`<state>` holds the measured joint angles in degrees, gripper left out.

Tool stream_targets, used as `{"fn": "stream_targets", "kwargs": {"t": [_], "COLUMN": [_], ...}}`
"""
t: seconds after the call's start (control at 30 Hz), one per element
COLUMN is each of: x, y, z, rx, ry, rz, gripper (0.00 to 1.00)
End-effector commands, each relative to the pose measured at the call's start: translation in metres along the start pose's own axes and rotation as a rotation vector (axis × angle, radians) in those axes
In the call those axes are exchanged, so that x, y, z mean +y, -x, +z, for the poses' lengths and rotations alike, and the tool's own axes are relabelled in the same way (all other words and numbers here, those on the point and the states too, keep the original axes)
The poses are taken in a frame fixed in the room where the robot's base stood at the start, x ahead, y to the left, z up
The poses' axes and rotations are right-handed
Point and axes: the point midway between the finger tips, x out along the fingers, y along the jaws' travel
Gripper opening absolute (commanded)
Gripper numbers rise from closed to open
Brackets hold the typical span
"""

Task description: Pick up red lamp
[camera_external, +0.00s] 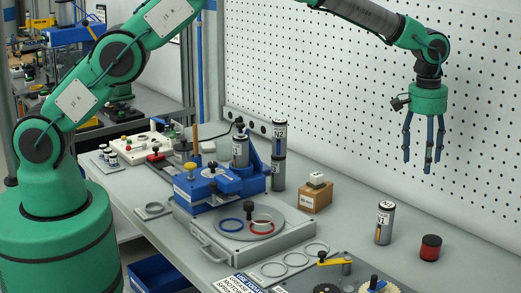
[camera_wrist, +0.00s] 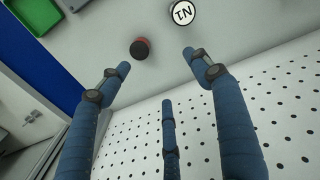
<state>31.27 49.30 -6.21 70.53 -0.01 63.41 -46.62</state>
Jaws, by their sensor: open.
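A short red cylinder with a black top (camera_external: 430,247), which looks like the red lamp, stands upright on the grey workbench near the right side. It also shows in the wrist view (camera_wrist: 140,48), just beyond the fingertips and apart from them. My gripper (camera_external: 422,165) hangs fingers down in the air, above and behind the red lamp, in front of the pegboard. In the wrist view my gripper's (camera_wrist: 160,75) three blue fingers are spread and empty. A silver cylinder with a white labelled top (camera_external: 384,222) stands to the left of the lamp; its top also shows in the wrist view (camera_wrist: 184,13).
A white pegboard (camera_external: 340,80) rises behind the bench. A blue fixture (camera_external: 220,188), stacked silver cylinders (camera_external: 278,155), and a cardboard box (camera_external: 315,196) stand further left. Rings and gears lie at the front. The bench around the lamp is clear on its right.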

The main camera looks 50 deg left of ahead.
Motion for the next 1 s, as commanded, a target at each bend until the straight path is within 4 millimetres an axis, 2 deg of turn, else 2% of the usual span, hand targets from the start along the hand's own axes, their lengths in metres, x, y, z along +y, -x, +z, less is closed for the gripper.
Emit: {"fn": "stream_targets", "kwargs": {"t": [0.03,0.2,0.4,1.0], "x": [0.011,0.041,0.061,0.065], "y": [-0.016,-0.056,-0.086,-0.098], "z": [0.003,0.013,0.022,0.024], "rx": [-0.008,-0.022,-0.032,-0.035], "ry": [0.003,0.017,0.028,0.032], "rz": [-0.008,-0.023,-0.035,-0.039], "gripper": [0.64,0.64,0.64,0.64]}}
